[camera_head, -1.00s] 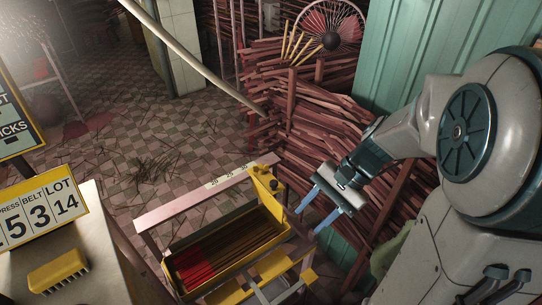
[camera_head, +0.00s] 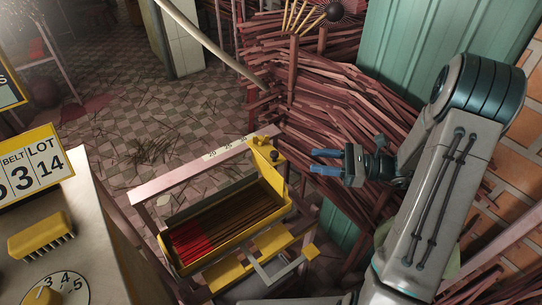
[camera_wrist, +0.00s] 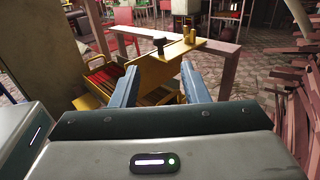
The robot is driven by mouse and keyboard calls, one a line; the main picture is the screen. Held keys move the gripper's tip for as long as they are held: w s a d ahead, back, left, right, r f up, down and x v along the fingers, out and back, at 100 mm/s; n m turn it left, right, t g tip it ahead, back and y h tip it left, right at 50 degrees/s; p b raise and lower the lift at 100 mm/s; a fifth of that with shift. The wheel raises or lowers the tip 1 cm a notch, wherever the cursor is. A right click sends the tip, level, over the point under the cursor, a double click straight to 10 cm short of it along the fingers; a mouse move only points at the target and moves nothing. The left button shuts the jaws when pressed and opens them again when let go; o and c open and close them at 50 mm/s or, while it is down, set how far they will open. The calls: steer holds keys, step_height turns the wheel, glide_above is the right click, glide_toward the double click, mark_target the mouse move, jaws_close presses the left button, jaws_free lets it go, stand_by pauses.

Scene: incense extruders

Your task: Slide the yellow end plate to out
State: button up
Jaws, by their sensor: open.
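The yellow end plate (camera_head: 264,152) stands upright at the right end of the yellow trough (camera_head: 208,262), with a dark knob (camera_head: 275,156) on it. My gripper (camera_head: 313,161) is open and empty. Its two blue fingers point left toward the plate, with a gap between them and the knob. In the wrist view the plate (camera_wrist: 157,73) shows ahead between the open fingers (camera_wrist: 160,72), and the dark knob (camera_wrist: 160,43) stands at its top edge. The fingers hide parts of the trough in that view.
Red and brown sticks (camera_head: 190,240) lie in the trough. A pink scale rail (camera_head: 185,177) runs behind it, and a yellow bracket (camera_head: 285,262) juts out in front. Stacked reddish sticks (camera_head: 340,100) stand behind my gripper. A counter with a yellow brush (camera_head: 40,235) is at left.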

mark_target(274, 153)
steer(key=a, duration=0.4)
steer(key=w+a, duration=0.1)
steer(key=a, duration=0.3)
steer(key=w+a, duration=0.1)
steer(key=a, duration=0.3)
steer(key=shift+w+a+p, duration=0.1)
steer(key=shift+a+p, duration=0.05)
steer(key=shift+p, duration=0.15)
jaws_close()
